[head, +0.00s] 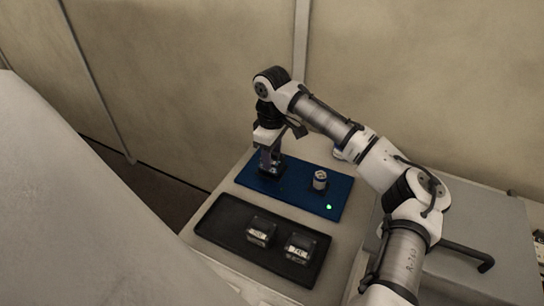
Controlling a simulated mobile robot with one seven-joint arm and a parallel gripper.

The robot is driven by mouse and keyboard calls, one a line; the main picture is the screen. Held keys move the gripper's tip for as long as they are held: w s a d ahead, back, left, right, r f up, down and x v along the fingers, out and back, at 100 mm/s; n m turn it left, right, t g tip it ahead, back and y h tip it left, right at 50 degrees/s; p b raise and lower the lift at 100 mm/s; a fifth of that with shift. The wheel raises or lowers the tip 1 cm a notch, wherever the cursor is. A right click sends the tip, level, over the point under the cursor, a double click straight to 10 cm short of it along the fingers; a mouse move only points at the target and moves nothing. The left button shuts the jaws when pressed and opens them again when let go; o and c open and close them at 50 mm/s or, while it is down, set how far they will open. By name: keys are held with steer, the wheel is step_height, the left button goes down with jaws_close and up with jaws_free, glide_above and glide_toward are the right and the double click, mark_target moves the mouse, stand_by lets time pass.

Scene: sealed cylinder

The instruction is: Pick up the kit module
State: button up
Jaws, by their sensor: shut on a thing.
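My gripper (269,160) points down over the left part of the blue board (296,188). It is shut on a small dark block, which I take for the kit module (271,170). The fingers hide much of the block. It is at or just above the board, and I cannot tell whether it touches. Two similar dark modules with pale labels, a left one (261,231) and a right one (299,247), sit in the black tray (225,218).
A small white and dark cylinder (320,180) stands on the blue board, right of my gripper. A green light (328,207) glows near the board's front right. A grey box with a dark handle (467,257) lies at the right. A pale wall stands behind.

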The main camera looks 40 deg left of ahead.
step_height(320, 180, up, 19)
steer(key=shift+b, duration=0.3)
steer(key=shift+f, duration=0.1)
